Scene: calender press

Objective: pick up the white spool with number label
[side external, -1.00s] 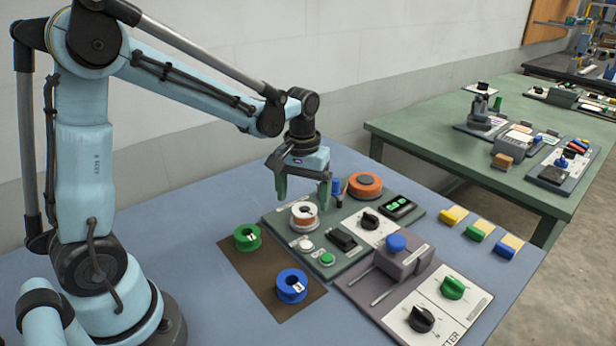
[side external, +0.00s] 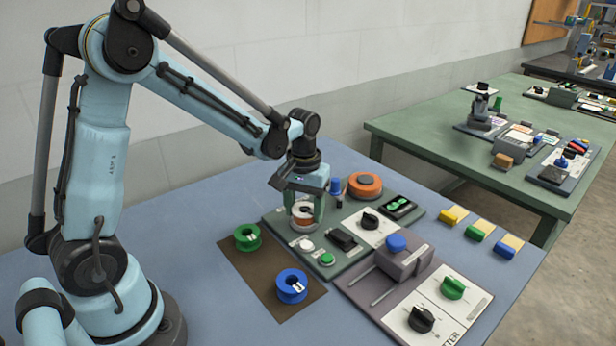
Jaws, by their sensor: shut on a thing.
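The white spool (side external: 302,223) with an orange-brown band stands on the dark green panel (side external: 272,219). My gripper (side external: 305,211) is lowered over it, its fingers shut on the spool from both sides. The fingers hide much of the spool, and I cannot make out a number label on it. I cannot see a gap between the spool and the panel.
A green spool (side external: 247,238) and a blue spool (side external: 291,286) stand on a brown mat (side external: 262,290) in front. An orange round part (side external: 365,186) and a blue-topped post (side external: 336,188) are close behind my gripper. A black knob (side external: 370,220) and a grey block with a blue button (side external: 397,243) are to the right.

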